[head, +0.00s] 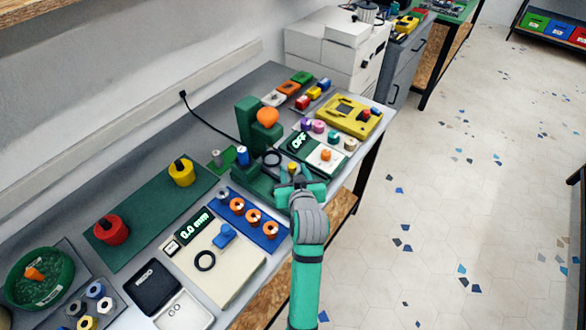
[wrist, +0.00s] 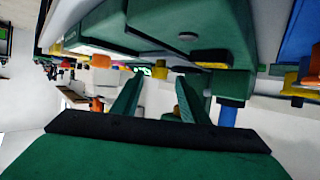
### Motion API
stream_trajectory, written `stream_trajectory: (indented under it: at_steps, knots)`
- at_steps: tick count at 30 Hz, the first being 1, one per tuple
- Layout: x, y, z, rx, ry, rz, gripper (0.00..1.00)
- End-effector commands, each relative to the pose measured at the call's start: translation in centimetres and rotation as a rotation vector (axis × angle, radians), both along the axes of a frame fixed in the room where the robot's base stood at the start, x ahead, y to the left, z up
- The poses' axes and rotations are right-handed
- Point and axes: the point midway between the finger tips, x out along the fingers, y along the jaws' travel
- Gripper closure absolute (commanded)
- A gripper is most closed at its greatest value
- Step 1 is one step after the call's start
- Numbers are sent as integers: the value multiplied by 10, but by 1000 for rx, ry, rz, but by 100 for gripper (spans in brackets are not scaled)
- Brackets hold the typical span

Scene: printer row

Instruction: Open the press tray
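The press is a green upright frame (head: 250,118) with an orange knob (head: 267,117) on top, behind my gripper in the head view. Its low green base (head: 243,182) reaches toward the table's front edge; which part is the tray I cannot tell clearly. My gripper (head: 293,172) is at the front right of this base, next to a small yellow knob (head: 292,166). In the wrist view, its two green fingers (wrist: 160,100) stand apart, with a green block (wrist: 190,35) close above. Contact cannot be told.
Right of the press is a panel reading OFF (head: 298,143) with coloured knobs. A blue-topped cylinder (head: 242,155) stands by the press.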

Motion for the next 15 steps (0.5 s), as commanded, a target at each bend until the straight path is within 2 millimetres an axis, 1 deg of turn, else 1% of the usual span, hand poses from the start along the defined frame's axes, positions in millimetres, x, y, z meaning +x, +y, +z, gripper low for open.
stream_trajectory:
  at_steps: [3,6,14,15]
  knots:
    - [10,1,-4,1,0,-1,60]
    - [14,2,-5,1,-1,-1,60]
    - [15,2,-6,1,0,-1,60]
    - [15,2,-6,1,0,-1,62]
